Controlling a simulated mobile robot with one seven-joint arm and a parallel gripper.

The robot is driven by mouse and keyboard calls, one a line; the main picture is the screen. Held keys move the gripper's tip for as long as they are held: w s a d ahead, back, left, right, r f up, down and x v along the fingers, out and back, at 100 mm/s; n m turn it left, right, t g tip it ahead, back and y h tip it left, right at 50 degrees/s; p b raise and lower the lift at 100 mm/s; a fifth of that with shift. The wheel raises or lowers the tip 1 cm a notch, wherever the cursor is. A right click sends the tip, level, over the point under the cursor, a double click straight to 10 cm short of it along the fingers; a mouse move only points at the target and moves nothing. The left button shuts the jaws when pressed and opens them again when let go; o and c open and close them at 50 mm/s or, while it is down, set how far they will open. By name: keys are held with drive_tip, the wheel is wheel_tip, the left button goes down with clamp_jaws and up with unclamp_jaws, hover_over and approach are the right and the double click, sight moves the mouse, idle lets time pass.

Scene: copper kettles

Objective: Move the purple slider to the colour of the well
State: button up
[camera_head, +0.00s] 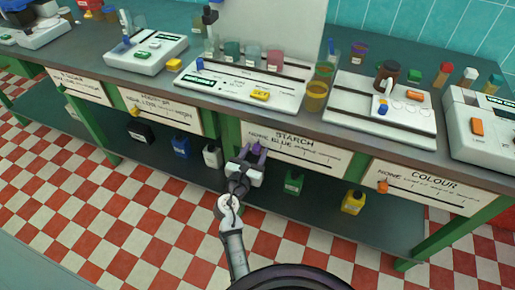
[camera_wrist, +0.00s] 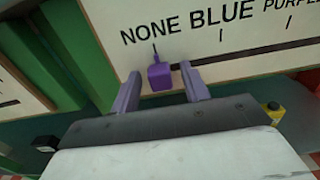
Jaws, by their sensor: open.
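The purple slider (camera_head: 256,148) sits at the left end of the STARCH scale panel (camera_head: 310,152) on the bench front. In the wrist view the slider (camera_wrist: 159,77) has its pointer under NONE, with BLUE and PURPLE to the right. My gripper (camera_wrist: 161,90) is open, one finger on each side of the slider, with visible gaps. My gripper also shows low in front of the panel in the head view (camera_head: 253,155). A white tile (camera_head: 402,107) with pale round wells lies on the right-hand bench tray; the colour in any well is too small to tell.
An orange slider (camera_head: 382,186) sits on the COLOUR panel (camera_head: 430,190) to the right, and a yellow slider (camera_head: 134,110) on a panel to the left. Several bottles stand on the lower shelf (camera_head: 330,210) beneath. The STARCH panel right of the slider is clear.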

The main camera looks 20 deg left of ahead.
clamp_jaws()
idle(0.3)
